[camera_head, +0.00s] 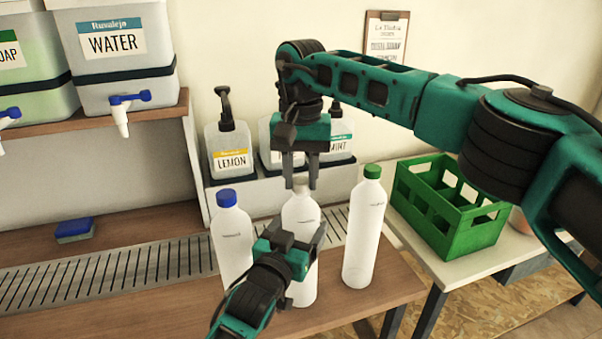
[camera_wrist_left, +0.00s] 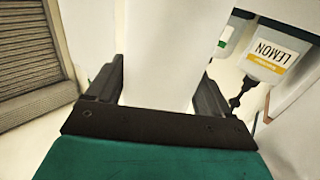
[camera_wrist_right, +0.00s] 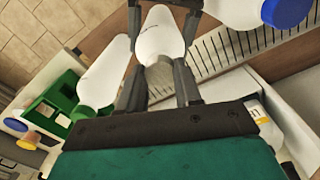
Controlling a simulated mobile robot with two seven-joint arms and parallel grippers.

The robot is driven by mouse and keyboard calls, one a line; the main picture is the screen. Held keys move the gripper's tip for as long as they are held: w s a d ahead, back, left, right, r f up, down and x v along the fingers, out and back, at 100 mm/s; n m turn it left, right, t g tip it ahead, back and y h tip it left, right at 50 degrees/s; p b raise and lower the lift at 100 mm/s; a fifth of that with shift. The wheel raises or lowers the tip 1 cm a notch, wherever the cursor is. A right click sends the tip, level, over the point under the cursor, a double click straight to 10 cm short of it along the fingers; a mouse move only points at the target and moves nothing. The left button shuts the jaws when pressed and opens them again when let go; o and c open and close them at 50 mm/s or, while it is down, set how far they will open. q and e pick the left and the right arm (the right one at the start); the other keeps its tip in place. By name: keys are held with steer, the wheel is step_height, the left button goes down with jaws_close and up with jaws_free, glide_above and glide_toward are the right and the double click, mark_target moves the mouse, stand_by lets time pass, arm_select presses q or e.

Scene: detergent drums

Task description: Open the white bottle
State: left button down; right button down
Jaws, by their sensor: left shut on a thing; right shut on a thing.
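The white bottle (camera_head: 299,212) stands upright in the middle of three bottles on the wooden counter. Its pale cap (camera_head: 300,182) is at its top, between the fingers of my right gripper (camera_head: 300,178), which reaches down from above and is shut on it. In the right wrist view the cap (camera_wrist_right: 159,76) sits between both fingers, with the bottle body (camera_wrist_right: 160,32) beyond. My left gripper (camera_head: 292,238) is shut around the bottle's body from the front. In the left wrist view the white body (camera_wrist_left: 160,50) fills the space between the fingers.
A blue-capped bottle (camera_head: 232,240) stands close on the left and a green-capped bottle (camera_head: 364,235) on the right. Behind are pump dispensers (camera_head: 230,150) on a ledge. A green crate (camera_head: 450,205) is on the right table. A sponge (camera_head: 74,230) lies left.

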mark_target(301, 180)
steer(key=shift+r, duration=0.15)
steer(key=shift+r, duration=1)
steer(key=shift+r, duration=2)
arm_select(q)
jaws_free()
steer(key=shift+s, duration=0.1)
